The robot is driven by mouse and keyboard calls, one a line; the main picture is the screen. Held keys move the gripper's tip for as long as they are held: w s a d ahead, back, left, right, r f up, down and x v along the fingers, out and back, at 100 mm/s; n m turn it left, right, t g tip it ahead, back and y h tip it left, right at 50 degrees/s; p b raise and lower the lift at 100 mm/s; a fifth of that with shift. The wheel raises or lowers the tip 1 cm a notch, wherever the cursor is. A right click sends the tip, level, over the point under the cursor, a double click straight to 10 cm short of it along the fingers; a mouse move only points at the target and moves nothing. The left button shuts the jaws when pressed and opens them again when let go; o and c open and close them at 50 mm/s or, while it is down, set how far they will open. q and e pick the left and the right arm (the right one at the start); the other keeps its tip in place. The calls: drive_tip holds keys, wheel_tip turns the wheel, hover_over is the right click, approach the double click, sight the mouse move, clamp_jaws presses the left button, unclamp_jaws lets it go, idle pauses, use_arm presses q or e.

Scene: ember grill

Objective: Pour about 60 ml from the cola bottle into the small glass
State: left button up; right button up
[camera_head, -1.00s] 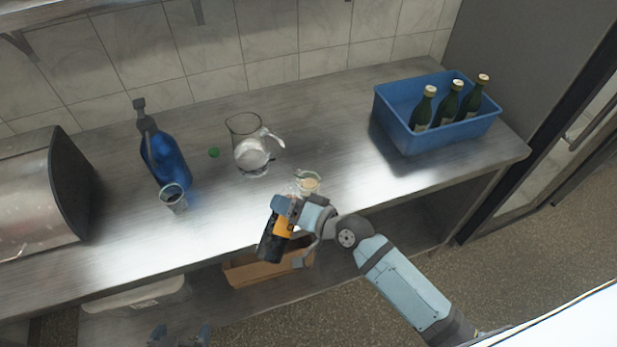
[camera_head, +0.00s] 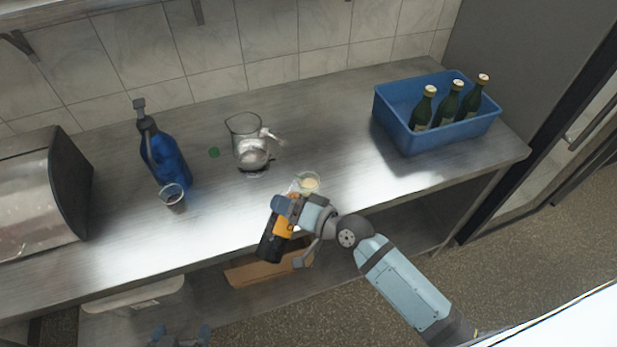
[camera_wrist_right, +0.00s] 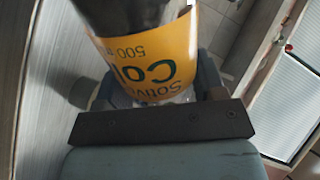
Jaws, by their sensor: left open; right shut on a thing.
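The cola bottle (camera_head: 284,229), dark with an orange-yellow label, is in my right gripper (camera_head: 299,212) at the counter's front edge. It is tilted, its dark end pointing down-left in the picture. The right wrist view shows the yellow label (camera_wrist_right: 150,62) upside down close to the jaws. Another small glass (camera_head: 172,195) stands further left. My left gripper (camera_head: 180,337) is open and empty at the bottom edge.
A glass pitcher (camera_head: 246,140) stands mid-counter with a green cap (camera_head: 214,152) beside it. A blue spray-type bottle (camera_head: 165,158) is left of them. A blue crate (camera_head: 408,142) with green bottles stands right. A cardboard box (camera_head: 255,273) is on the lower shelf.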

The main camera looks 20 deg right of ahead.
sight(290, 195)
drive_tip(key=shift+r, duration=0.1)
drive_tip(key=shift+w+d+r+n+p, duration=0.15)
drive_tip(key=shift+r+n+p, duration=0.15)
drive_tip(key=shift+r+n, duration=0.15)
drive_tip(key=shift+w+d+r+n+t, duration=0.2)
drive_tip(key=shift+r+n, duration=0.15)
drive_tip(key=shift+n, duration=0.15)
drive_tip(key=shift+w+d+r+n+t, duration=0.15)
drive_tip(key=shift+r+n+t, duration=0.05)
drive_tip(key=shift+r+n, duration=0.2)
drive_tip(key=shift+r+n+t+h+p, duration=0.35)
drive_tip(key=shift+n+p, duration=0.2)
drive_tip(key=shift+n, duration=0.2)
drive_tip(key=shift+s+a+r+n+t, duration=0.1)
drive_tip(key=shift+r+n+t, duration=0.05)
drive_tip(key=shift+n, duration=0.45)
drive_tip(key=shift+a+r+n+t, duration=0.1)
drive_tip(key=shift+r+n, duration=0.05)
drive_tip(key=shift+n, duration=0.45)
drive_tip(key=n, duration=0.2)
drive_tip(key=shift+s+f+n+t, duration=0.1)
drive_tip(key=shift+n+t, duration=0.3)
drive_tip(key=shift+n, duration=0.4)
